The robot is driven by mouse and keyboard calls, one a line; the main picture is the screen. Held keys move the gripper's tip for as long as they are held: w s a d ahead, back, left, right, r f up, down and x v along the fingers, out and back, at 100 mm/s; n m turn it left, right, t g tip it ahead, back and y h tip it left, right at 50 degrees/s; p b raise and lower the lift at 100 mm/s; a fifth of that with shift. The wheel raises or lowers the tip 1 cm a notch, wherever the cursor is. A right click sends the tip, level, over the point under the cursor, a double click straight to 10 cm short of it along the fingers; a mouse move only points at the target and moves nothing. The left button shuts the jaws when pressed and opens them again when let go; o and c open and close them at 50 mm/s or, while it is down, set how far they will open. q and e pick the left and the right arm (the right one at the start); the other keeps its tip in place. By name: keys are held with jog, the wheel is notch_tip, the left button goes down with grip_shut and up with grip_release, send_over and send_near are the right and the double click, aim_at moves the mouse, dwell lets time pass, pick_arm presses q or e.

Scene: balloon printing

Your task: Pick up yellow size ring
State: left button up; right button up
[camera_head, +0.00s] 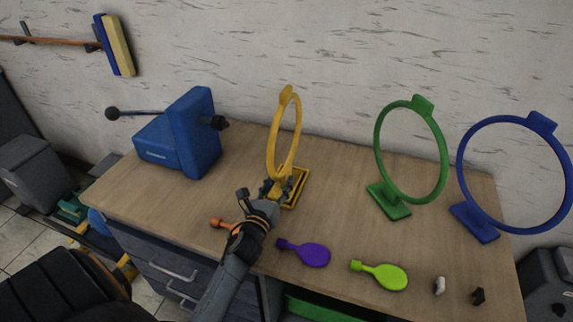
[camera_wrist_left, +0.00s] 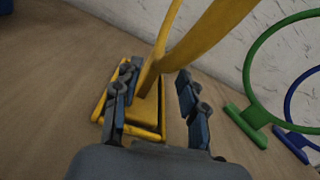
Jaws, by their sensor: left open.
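The yellow size ring (camera_head: 272,152) stands upright on its yellow base (camera_head: 300,190) near the middle of the table. My left gripper (camera_head: 275,189) is at the lower part of the ring, in front of its base. In the left wrist view, the fingers of my left gripper (camera_wrist_left: 155,95) are open, one on each side of the ring's lower part (camera_wrist_left: 165,70), with gaps showing. The gripper hides part of the base in the head view. My right gripper does not show.
A green ring (camera_head: 377,140) and a blue ring (camera_head: 460,165) stand on the right. A blue machine (camera_head: 195,130) stands on the left.

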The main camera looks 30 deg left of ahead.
aim_at(285, 166)
pick_arm(q)
jog(key=shift+w+a, duration=0.1)
jog(key=shift+w, duration=0.6)
jog(key=x, duration=0.3)
jog(key=p+x, duration=0.1)
jog(key=shift+w+a+r, duration=0.15)
jog(key=shift+a+r, duration=0.1)
jog(key=shift+w, duration=0.4)
jog(key=shift+s, duration=0.1)
grip_shut()
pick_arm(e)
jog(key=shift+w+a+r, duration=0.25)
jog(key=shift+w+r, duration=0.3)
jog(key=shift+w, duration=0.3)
